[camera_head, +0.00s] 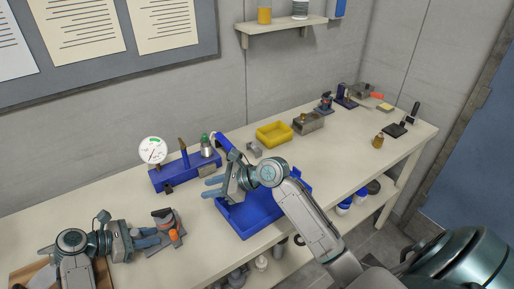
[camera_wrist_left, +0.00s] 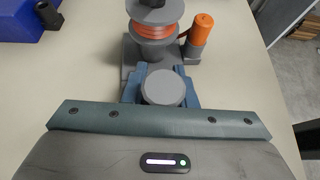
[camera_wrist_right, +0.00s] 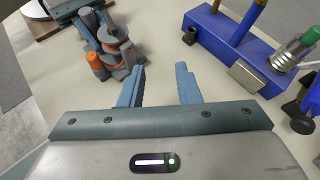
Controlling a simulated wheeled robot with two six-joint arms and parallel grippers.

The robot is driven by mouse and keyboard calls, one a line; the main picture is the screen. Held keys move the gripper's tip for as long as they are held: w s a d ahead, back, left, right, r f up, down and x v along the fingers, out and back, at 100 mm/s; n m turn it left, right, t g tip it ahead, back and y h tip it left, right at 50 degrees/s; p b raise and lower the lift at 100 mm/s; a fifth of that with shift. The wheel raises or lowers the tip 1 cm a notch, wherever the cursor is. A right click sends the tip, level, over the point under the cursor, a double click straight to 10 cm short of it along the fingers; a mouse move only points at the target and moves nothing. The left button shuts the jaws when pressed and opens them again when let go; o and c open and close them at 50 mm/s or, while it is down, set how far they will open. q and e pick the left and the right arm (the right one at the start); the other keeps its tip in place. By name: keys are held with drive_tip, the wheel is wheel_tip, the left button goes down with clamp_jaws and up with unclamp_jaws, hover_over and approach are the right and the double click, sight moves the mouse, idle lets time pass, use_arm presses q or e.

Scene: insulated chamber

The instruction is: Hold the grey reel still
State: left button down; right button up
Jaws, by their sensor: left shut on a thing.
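In the left wrist view the grey reel (camera_wrist_left: 163,88) is a round grey piece seen from above, between the fingers of my left gripper (camera_wrist_left: 162,72). The fingers are shut on its sides. Right behind it, on the same grey stand, is a spool with grey flanges and orange-red wire (camera_wrist_left: 154,30), beside an orange-capped post (camera_wrist_left: 203,28). In the head view my left gripper (camera_head: 152,237) meets this stand (camera_head: 168,224) at the bench's left front. My right gripper (camera_head: 212,187) is open and empty; its parted fingers also show in the right wrist view (camera_wrist_right: 160,84).
A blue fixture (camera_head: 183,176) with a dial gauge (camera_head: 152,150) stands behind. A yellow bin (camera_head: 274,133) and small tools stand farther right. Bare bench (camera_head: 90,196) lies at the back left.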

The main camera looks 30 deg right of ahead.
sight(163, 210)
drive_tip(key=w+d+f+h, duration=0.1)
drive_tip(key=w+d+h, duration=0.2)
drive_tip(key=d, duration=0.4)
drive_tip(key=w+d+f+t+h, duration=0.1)
drive_tip(key=w+d+h, duration=0.2)
drive_tip(key=w+d, duration=0.2)
drive_tip(key=w+d+f+t+h, duration=0.1)
drive_tip(key=w+d+h, duration=0.2)
drive_tip(key=d, duration=0.8)
drive_tip(key=shift+w+d+f+m, duration=0.1)
drive_tip(key=shift+w+f+m, duration=0.25)
drive_tip(key=shift+w, duration=0.15)
